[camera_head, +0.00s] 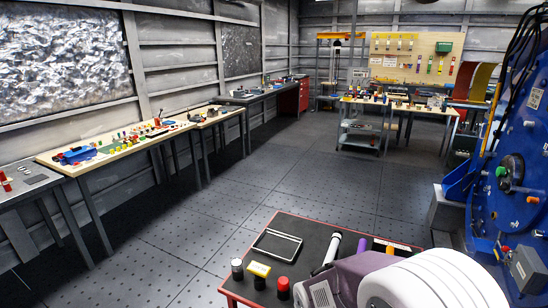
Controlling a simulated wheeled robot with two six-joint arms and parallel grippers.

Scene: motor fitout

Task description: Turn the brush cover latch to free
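A large blue motor housing (520,130) fills the right edge of the view. Neither of my grippers is in view.
Benches (110,150) line the left wall. A grey cart (362,130) and pegboard (415,57) stand behind. The middle floor (290,175) is clear.

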